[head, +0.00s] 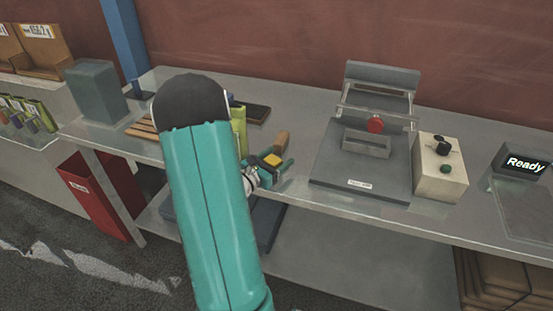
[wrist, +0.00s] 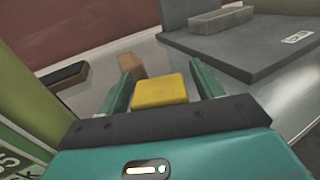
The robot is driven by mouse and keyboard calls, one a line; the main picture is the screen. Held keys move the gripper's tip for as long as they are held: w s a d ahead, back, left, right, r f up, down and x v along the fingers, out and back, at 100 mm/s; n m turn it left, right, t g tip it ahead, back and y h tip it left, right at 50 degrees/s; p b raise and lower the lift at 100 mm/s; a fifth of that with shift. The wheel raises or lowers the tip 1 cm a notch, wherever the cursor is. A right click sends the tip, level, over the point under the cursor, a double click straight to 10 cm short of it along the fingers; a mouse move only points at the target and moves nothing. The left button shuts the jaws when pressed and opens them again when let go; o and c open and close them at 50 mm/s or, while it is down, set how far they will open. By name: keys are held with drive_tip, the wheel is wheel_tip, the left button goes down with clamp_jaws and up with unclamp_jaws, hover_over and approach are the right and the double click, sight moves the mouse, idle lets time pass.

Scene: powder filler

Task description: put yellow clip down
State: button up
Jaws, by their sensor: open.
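The yellow clip (wrist: 160,90) is a small block lying between the two teal fingers of my gripper (wrist: 161,74) in the wrist view. The fingers are open on either side of it, and I cannot tell whether either touches it. Its lower side is hidden behind the gripper's dark front edge. In the head view the yellow clip (head: 273,159) shows at my gripper (head: 272,168), above the front part of the grey bench (head: 305,135). Whether the clip rests on the bench surface is not clear.
A brown block (head: 281,142) lies just beyond my gripper. The grey sealing machine (head: 362,183) stands to the right, with a cream control box (head: 440,168) beside it. Green upright packs (head: 239,125) are close on the left, partly behind my arm. A red bin (head: 100,195) stands lower left.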

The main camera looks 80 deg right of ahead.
drive_tip(key=shift+w+f, duration=0.1)
drive_tip(key=shift+w+r, duration=0.1)
drive_tip(key=shift+r, duration=0.5)
drive_tip(key=v, duration=1.2)
drive_tip(key=w+a+r+m+t+y, duration=0.4)
drive_tip(key=a+r+y, duration=0.1)
drive_tip(key=a, duration=0.9)
drive_tip(key=w+a+r+m+t+y, duration=0.3)
drive_tip(key=a+r+m+t+y, duration=0.1)
drive_tip(key=a, duration=1.1)
drive_tip(key=w+a+r+m+t+y, duration=0.4)
drive_tip(key=a+r+t+y, duration=0.2)
drive_tip(key=a, duration=0.8)
drive_tip(key=shift+w+a+y, duration=0.25)
drive_tip(key=shift+w+y, duration=0.15)
